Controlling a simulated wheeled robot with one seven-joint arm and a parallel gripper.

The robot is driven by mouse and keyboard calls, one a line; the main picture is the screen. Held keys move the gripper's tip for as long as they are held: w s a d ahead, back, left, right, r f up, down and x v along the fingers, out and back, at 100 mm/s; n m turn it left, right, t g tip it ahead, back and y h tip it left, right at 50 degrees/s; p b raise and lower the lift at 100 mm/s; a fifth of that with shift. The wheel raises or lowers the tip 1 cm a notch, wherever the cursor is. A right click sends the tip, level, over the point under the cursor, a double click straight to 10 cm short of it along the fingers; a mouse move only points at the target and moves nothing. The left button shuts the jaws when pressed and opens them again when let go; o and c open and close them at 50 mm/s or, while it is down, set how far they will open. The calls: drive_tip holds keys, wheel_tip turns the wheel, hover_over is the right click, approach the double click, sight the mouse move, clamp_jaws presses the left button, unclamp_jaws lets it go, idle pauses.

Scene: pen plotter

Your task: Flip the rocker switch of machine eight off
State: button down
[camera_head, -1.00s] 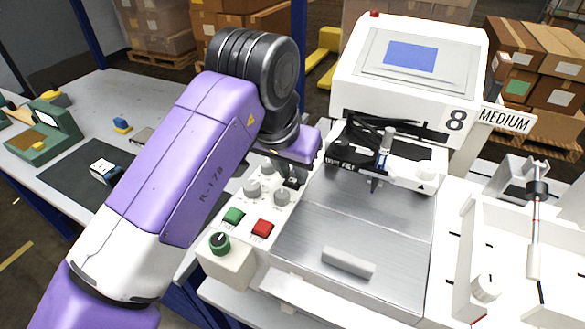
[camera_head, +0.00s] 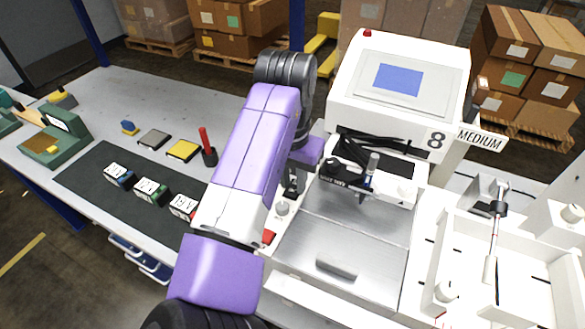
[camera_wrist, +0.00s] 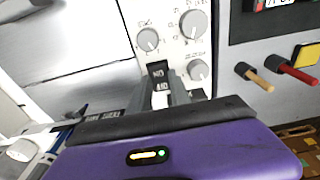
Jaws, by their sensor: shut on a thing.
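Machine eight (camera_head: 345,105) is a white pen plotter with a blue screen, an "8" mark and a "MEDIUM" sign. Its control panel, with grey knobs, lies left of the silver bed and is partly hidden by my arm in the head view. In the wrist view a black rocker switch (camera_wrist: 158,69) with upside-down white "ON" lettering sits between the bed and the knobs. My gripper (camera_wrist: 168,92) is down at this switch, with its grey fingers close together at the near part. My gripper's tips (camera_head: 291,188) are mostly hidden in the head view.
Grey knobs (camera_wrist: 194,23) stand close beside the fingers. A red button (camera_head: 269,237) shows past my arm. Left, a dark mat (camera_head: 80,178) holds several date blocks, with a red-handled tool (camera_head: 207,150) behind. A carriage (camera_head: 365,180) stands over the bed.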

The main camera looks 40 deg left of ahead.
sight(292, 189)
drive_tip(key=shift+w+a+r, duration=0.1)
idle(0.3)
drive_tip(key=c, duration=1.2)
unclamp_jaws()
wheel_tip(292, 189, up, 8)
drive_tip(key=shift+s+b, duration=0.25)
drive_tip(key=shift+b, duration=0.15)
